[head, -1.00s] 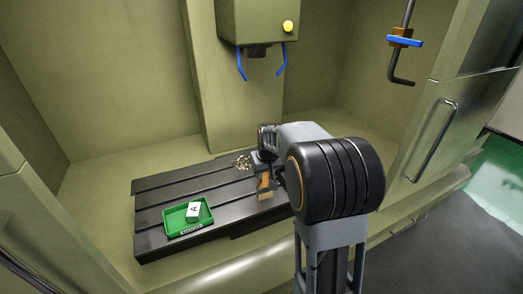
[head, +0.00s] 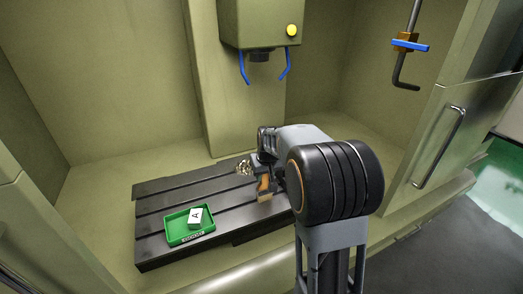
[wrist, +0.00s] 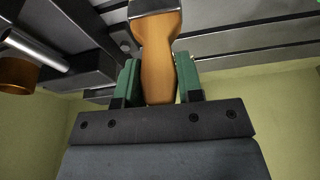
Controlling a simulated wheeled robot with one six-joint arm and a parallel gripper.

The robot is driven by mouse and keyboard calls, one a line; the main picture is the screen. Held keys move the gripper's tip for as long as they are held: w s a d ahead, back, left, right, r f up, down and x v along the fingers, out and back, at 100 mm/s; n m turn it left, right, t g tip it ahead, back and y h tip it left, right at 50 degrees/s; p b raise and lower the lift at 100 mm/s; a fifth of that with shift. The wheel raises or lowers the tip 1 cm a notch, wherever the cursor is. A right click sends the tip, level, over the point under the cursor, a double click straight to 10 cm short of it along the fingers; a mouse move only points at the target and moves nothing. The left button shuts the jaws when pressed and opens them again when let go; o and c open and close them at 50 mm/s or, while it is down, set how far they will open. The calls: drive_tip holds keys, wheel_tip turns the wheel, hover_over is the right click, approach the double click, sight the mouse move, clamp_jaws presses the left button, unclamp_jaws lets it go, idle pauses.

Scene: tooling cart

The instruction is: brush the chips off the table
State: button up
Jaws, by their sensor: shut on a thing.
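The dark slotted table (head: 155,240) stands inside the machine enclosure. A small pile of pale metal chips (head: 244,168) lies near its back edge, just left of my gripper. My gripper (head: 266,168) is over the table's right part, partly hidden by my arm. It is shut on the orange-brown handle of a brush (head: 264,185). The bristle end points down toward the table; I cannot tell whether it touches. In the wrist view, the green fingers of my gripper (wrist: 158,84) clasp the brush handle (wrist: 157,55) from both sides; the bristles are out of frame.
A green tray (head: 177,239) with a label on its front sits on the table's front left. A white block (head: 195,218) marked A lies in it. The spindle head (head: 258,25) with blue nozzles (head: 243,68) hangs above the back. The table's left rear is clear.

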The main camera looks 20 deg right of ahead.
drive_tip(key=shift+w, duration=0.3)
wheel_tip(320, 180, up, 3)
drive_tip(key=shift+r+p, duration=0.1)
drive_tip(key=shift+p, duration=0.75)
wheel_tip(320, 180, up, 5)
drive_tip(key=p, duration=0.3)
drive_tip(key=shift+w+p, duration=0.1)
drive_tip(key=shift+p, duration=0.2)
drive_tip(key=shift+f, duration=0.2)
